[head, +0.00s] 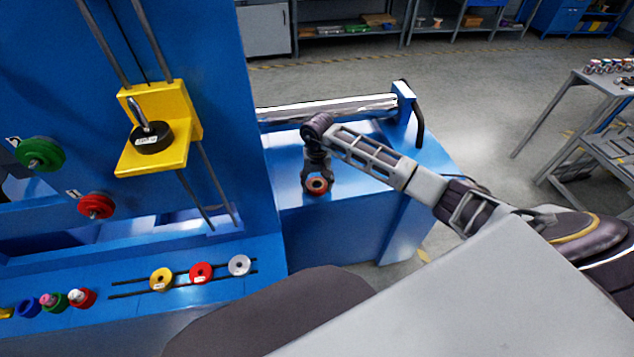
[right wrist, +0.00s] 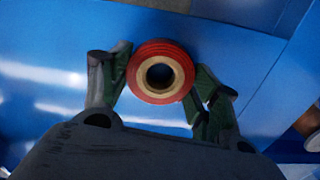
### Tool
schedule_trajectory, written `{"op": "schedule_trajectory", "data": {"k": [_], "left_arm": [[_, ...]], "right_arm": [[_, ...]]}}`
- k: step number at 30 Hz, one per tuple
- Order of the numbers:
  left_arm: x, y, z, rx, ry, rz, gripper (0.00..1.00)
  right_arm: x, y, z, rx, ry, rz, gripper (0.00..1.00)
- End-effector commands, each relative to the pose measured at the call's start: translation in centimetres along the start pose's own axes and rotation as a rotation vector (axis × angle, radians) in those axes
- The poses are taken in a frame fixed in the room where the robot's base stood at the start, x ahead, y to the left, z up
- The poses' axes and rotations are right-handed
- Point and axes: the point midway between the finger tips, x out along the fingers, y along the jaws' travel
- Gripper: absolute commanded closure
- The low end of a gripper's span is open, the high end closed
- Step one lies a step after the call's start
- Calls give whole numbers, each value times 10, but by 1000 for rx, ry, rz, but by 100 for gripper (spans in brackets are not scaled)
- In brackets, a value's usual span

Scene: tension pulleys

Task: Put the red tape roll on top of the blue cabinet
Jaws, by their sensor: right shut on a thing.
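The red tape roll (head: 317,192) is a red ring with a tan core and a dark hole. My right gripper (head: 316,181) is shut on it. In the right wrist view the roll (right wrist: 160,49) sits between the two fingers of the gripper (right wrist: 163,76), with blue surface behind it. In the head view the roll shows in front of the blue cabinet (head: 350,215), near the front edge of its top. I cannot tell whether it touches the top. My left gripper is not in view.
A silver bar with a blue end bracket (head: 402,112) runs along the cabinet's back. The tall blue pulley panel (head: 190,50) with a yellow bracket (head: 190,110) stands left. Yellow, red (head: 200,272) and grey rolls lie on rails on the lower blue ledge.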

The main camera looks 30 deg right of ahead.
Motion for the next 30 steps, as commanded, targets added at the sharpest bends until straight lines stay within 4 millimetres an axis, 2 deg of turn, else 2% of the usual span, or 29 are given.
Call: {"op": "schedule_trajectory", "data": {"k": [7,8,12,30], "left_arm": [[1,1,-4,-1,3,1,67],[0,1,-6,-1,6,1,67],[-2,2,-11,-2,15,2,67],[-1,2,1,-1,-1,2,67]], "right_arm": [[2,0,0,0,0,0,63],[2,0,0,0,0,0,36],[2,0,0,0,0,0,18],[-4,0,0,0,2,0,17]]}}
